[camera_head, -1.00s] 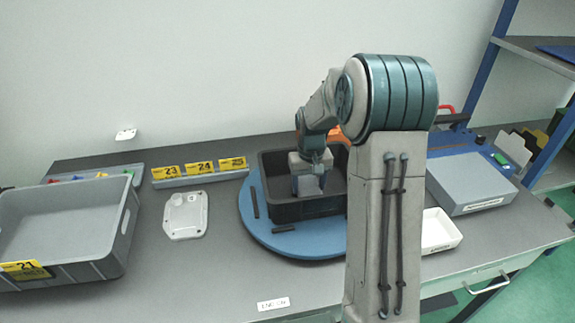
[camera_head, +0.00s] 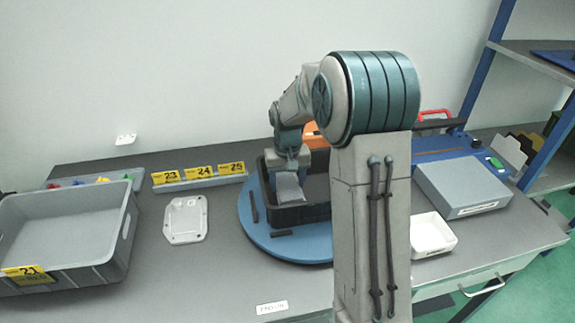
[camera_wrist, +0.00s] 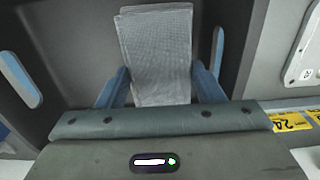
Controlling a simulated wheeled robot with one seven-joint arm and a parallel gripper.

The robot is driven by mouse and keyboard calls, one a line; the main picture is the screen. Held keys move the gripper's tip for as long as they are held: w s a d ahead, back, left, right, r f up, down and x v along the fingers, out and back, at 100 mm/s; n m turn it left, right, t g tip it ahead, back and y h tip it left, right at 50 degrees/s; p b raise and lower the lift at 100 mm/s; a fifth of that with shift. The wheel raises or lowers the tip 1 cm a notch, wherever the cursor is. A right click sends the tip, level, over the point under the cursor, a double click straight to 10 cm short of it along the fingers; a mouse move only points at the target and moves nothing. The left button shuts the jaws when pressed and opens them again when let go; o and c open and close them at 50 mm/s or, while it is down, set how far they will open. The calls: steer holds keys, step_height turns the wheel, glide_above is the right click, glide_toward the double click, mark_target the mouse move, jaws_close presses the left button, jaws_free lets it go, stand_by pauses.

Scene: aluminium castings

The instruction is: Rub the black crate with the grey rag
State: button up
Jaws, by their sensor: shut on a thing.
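The black crate (camera_head: 305,214) stands on a round blue turntable (camera_head: 262,230) at the middle of the bench. My gripper (camera_wrist: 161,84) is shut on the grey rag (camera_wrist: 157,50), which sits flat between its two blue fingers. In the head view the rag (camera_head: 289,188) hangs below my gripper, over the left part of the crate's opening. The dark crate floor and a side wall fill much of the wrist view. I cannot tell whether the rag touches the crate. My arm hides the crate's right side.
A large grey bin (camera_head: 122,240) stands at the left, beside a pale cast plate (camera_head: 186,219). A numbered label rail (camera_head: 200,177) runs behind the plate. A white tray (camera_head: 431,234) and a grey box (camera_head: 463,187) stand at the right. The front bench is mostly clear.

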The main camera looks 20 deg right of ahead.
steer(key=shift+r+p, duration=1.15)
steer(key=shift+r, duration=0.9)
